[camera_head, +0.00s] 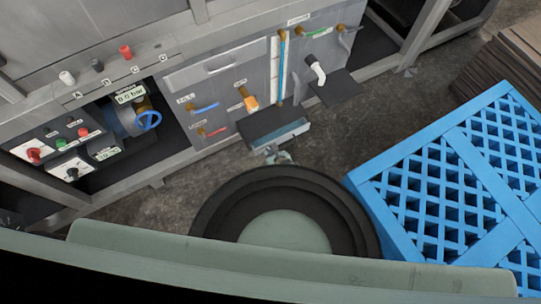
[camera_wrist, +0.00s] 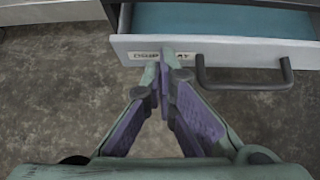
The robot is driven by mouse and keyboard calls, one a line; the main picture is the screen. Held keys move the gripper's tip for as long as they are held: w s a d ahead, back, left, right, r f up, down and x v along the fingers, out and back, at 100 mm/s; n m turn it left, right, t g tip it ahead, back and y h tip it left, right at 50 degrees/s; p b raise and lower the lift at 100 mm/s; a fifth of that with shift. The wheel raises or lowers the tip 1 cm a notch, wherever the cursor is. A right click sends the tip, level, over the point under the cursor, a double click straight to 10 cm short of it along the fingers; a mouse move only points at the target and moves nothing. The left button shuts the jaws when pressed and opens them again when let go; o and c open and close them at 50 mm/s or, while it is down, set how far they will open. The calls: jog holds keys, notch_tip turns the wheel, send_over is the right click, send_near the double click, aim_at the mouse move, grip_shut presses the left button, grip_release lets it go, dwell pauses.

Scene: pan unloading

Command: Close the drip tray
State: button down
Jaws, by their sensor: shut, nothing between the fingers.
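The drip tray (camera_wrist: 215,47) is a drawer with a pale front, a label partly covered by my fingers, and a dark bar handle (camera_wrist: 245,84) on the right. It stands open, and its teal inside shows behind the front. In the head view the tray (camera_head: 293,133) sticks out low from the grey panel. My gripper (camera_wrist: 162,68) is shut and empty, with its fingertips at the label, left of the handle. I cannot tell whether they touch the front. In the head view my gripper (camera_head: 274,153) is just in front of the tray, mostly hidden by my arm.
A white spout (camera_head: 316,70) hangs over a dark ledge right of the tray. A blue lattice crate (camera_head: 450,180) stands at the right. Bare floor (camera_head: 335,130) lies between.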

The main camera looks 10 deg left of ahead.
aim_at(264, 146)
jog(key=shift+w+a, duration=0.7)
jog(key=shift+w, duration=0.25)
jog(key=shift+w+a, duration=0.65)
jog(key=shift+w, duration=0.25)
jog(key=shift+r, duration=0.1)
